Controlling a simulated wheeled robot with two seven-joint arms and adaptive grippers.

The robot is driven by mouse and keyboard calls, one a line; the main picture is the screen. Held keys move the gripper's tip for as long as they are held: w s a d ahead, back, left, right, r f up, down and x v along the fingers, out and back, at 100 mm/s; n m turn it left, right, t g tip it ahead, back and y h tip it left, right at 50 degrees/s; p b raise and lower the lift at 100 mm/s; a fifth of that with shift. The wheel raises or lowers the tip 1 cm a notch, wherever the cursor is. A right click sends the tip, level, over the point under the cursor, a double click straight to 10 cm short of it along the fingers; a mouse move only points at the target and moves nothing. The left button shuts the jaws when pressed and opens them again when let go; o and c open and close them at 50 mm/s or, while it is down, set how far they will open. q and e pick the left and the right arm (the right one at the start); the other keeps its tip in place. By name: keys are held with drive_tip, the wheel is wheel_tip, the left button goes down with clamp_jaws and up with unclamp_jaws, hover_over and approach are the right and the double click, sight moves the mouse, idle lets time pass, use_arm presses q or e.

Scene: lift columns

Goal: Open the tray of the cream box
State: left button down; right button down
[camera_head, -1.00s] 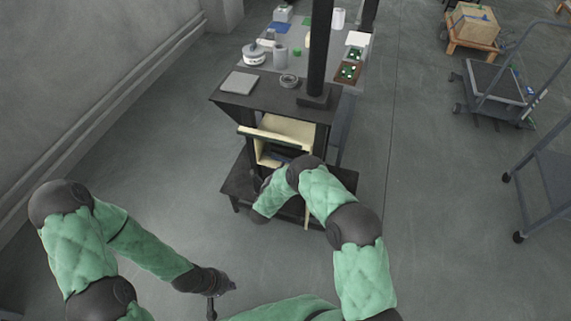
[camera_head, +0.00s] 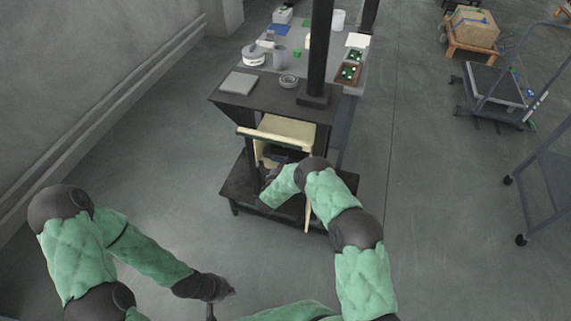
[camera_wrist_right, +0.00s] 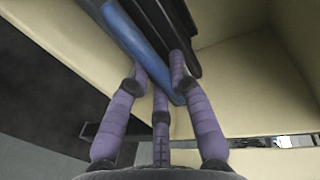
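The cream box (camera_head: 290,128) sits in a dark stand, with a cream panel jutting along its upper front and a dark opening below. My right gripper (camera_head: 270,174) is at this opening, partly hidden by my arm. In the right wrist view, the purple-grey fingers of my right gripper (camera_wrist_right: 158,76) reach in between cream walls (camera_wrist_right: 235,82). Their tips are beside or against a blue bar (camera_wrist_right: 148,45) and a dark bar; firm contact cannot be told. Which part is the tray is unclear. My left gripper (camera_head: 221,292) is low, away from the box, its fingers too small to read.
The dark stand (camera_head: 226,98) has a lower shelf and a black column (camera_head: 319,50) rising beside the box. A grey plate (camera_head: 239,83) lies on its top. A cluttered table stands behind. Floor to the left is clear; carts stand at right.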

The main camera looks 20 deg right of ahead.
drive_tip(key=f+p+v, duration=0.3)
drive_tip(key=p+v, duration=0.1)
drive_tip(key=v, duration=1.2)
drive_tip(key=shift+s+a, duration=0.25)
drive_tip(key=shift+s, duration=0.1)
drive_tip(key=shift+f, duration=0.15)
drive_tip(key=c, duration=1.4)
unclamp_jaws()
drive_tip(key=v, duration=0.7)
drive_tip(key=shift+s+a, duration=0.15)
drive_tip(key=shift+s, duration=0.05)
